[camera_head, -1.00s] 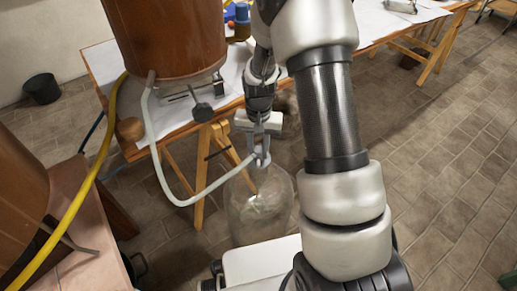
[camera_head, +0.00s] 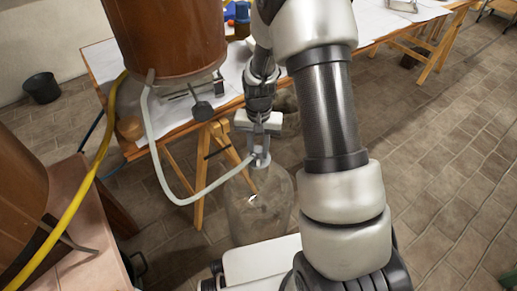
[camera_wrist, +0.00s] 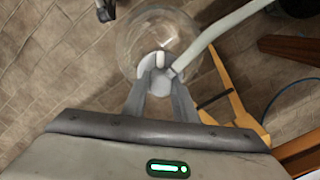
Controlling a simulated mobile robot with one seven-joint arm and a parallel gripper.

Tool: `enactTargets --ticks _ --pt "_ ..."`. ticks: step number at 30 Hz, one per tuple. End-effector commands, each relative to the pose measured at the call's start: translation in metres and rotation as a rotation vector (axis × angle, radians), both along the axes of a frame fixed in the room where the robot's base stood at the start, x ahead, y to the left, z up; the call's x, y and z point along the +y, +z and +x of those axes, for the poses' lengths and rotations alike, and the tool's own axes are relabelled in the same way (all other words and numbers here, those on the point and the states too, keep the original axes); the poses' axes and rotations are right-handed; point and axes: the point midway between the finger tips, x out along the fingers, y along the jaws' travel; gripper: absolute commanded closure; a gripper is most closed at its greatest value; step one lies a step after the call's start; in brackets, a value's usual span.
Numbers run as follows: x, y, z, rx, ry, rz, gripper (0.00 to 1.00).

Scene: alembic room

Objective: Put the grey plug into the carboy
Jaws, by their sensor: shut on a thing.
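The grey plug (camera_head: 263,160) is held in my gripper (camera_head: 262,147), with a pale grey hose (camera_head: 184,203) running from it. It is also between the fingers in the wrist view (camera_wrist: 161,83). The carboy (camera_head: 262,222) is a clear glass vessel standing on the floor below the gripper. Its round glass body shows beyond the fingertips in the wrist view (camera_wrist: 138,40). The plug is over the carboy's top in the head view. Whether it touches or enters the neck cannot be told, as the fingers and plug cover it.
The hose loops to a copper vessel (camera_head: 165,35) at the left. A wooden trestle table (camera_head: 128,148) stands behind the carboy. A yellow hose (camera_head: 88,180) hangs at left. Tiled floor (camera_head: 450,170) is free at right.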

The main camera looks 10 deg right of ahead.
Motion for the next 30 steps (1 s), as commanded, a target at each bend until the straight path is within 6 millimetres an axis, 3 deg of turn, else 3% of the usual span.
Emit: enactTargets --ticks 30 --pt "0.0 -0.0061 0.0 0.0 0.0 0.0 0.97"
